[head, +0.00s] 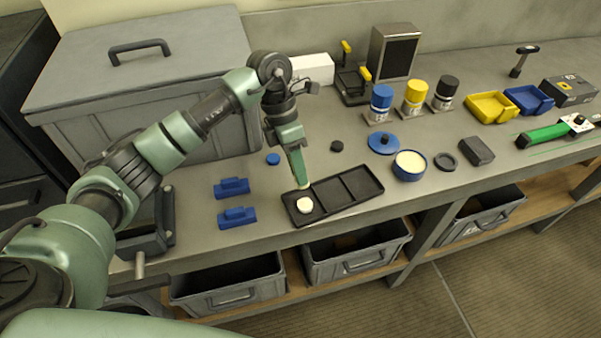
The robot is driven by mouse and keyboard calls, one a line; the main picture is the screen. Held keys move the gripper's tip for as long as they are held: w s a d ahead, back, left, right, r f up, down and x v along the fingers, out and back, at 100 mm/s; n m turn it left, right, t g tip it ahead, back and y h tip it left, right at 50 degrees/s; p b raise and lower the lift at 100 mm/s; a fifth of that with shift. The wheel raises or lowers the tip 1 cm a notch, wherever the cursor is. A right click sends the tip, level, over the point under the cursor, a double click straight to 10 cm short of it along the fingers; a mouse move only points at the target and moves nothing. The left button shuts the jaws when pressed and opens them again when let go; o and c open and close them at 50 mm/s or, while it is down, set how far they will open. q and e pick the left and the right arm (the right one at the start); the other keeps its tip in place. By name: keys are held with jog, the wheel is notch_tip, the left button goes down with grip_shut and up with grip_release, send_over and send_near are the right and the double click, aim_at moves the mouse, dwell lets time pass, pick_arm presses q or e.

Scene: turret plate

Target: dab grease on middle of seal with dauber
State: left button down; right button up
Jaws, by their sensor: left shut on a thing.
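My left gripper (292,142) is shut on a slim green-handled tool, which looks like the dauber (299,170). It points down over the left compartment of a black tray (343,210). A round cream piece (304,204) shows in that compartment, just below the dauber's lower end. I cannot tell whether it is the dauber's head or a separate thing, nor whether they touch. An open blue tin of cream-coloured grease (409,165) stands right of the tray. A black ring (446,162), perhaps the seal, lies right of the tin. My right gripper is not in view.
A blue lid (382,143) lies behind the tin. A black disc (337,146) and a small blue cap (273,159) lie behind the tray. Two blue blocks (237,217) lie left of it. Blue, yellow and black-capped bottles (415,97) stand farther back. A large grey case (150,80) fills the back left.

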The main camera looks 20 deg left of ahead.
pick_arm(q)
jog(key=shift+s+r+p, duration=0.1)
jog(key=shift+r+p, duration=0.5)
jog(key=shift+r, duration=1.1)
